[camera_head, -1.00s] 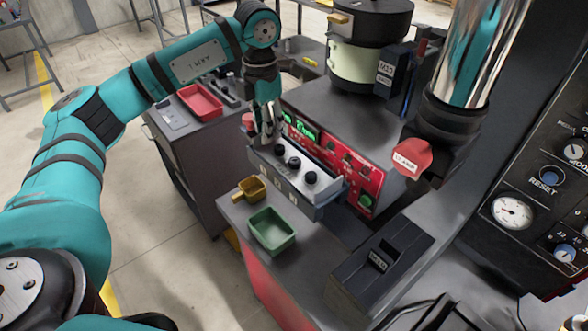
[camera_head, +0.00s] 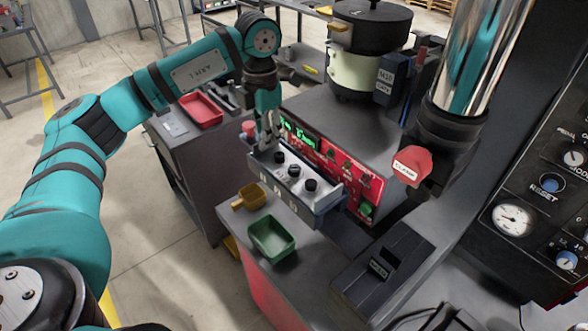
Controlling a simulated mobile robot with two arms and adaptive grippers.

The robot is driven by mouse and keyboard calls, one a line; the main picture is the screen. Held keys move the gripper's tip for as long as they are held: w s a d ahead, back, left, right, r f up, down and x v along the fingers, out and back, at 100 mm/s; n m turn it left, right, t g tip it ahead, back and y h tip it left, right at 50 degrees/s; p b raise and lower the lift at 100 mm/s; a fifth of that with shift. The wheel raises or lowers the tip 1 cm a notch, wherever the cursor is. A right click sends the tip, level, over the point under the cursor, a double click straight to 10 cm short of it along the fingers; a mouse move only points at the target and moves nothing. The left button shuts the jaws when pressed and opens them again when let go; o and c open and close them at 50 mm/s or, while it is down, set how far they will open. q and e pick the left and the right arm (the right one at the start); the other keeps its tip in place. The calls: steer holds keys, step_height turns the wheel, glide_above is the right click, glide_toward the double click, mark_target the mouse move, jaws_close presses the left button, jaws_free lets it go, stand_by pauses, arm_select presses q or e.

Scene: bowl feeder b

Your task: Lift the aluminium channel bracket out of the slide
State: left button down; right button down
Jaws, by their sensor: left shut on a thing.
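My left gripper (camera_head: 267,143) points down at the far left end of the grey slide (camera_head: 308,209), which has a row of black knobs (camera_head: 294,171) on top. Its fingers are shut on a small grey piece, seemingly the aluminium channel bracket. The bracket is mostly hidden by the fingers, and I cannot tell whether it still touches the slide. My right gripper is not in view.
A red control panel (camera_head: 345,176) stands close behind the slide. A red tray (camera_head: 201,110) is at the left.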

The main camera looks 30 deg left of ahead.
arm_select(q)
steer(key=shift+r, duration=0.1)
steer(key=shift+r+p, duration=1.45)
steer(key=shift+r, duration=0.55)
